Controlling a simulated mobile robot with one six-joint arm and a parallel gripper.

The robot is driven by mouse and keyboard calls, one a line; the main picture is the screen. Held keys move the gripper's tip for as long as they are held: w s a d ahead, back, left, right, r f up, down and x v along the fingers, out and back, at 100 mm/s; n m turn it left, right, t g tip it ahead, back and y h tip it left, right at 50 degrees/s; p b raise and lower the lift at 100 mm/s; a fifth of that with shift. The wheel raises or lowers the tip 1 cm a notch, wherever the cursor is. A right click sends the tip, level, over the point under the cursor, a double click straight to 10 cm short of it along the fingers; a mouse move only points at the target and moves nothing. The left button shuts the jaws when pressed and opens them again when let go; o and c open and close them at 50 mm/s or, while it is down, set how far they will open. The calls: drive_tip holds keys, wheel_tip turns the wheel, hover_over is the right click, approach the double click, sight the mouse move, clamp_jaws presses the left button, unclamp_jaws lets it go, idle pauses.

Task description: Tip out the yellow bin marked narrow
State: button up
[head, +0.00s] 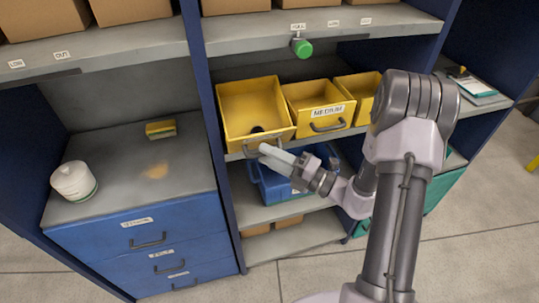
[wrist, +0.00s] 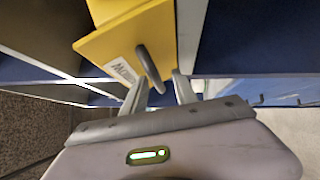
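The leftmost yellow bin (head: 236,118) sits on the middle shelf, its open top showing a small dark item (head: 257,129) inside near the front. In the wrist view the yellow bin (wrist: 140,30) shows a white label (wrist: 121,71), only partly readable, and a grey handle (wrist: 150,68). My gripper (wrist: 160,88) is at this handle, fingers apart on either side of its near end. I cannot tell whether they touch it. In the head view my gripper (head: 265,151) is at the bin's front.
A yellow bin marked medium (head: 294,98) and another yellow bin (head: 352,85) stand to the right. A blue bin (head: 268,184) is on the shelf below. A green knob (head: 302,48) hangs from the upper shelf. Blue upright panels (head: 208,95) flank the bay.

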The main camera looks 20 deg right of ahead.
drive_tip(key=p+v, duration=0.3)
drive_tip(key=v, duration=1.4)
drive_tip(key=shift+d+p, duration=0.2)
drive_tip(key=shift+p, duration=0.1)
drive_tip(key=shift+s+f, duration=0.1)
drive_tip(key=shift+s, duration=0.05)
drive_tip(key=shift+c, duration=0.2)
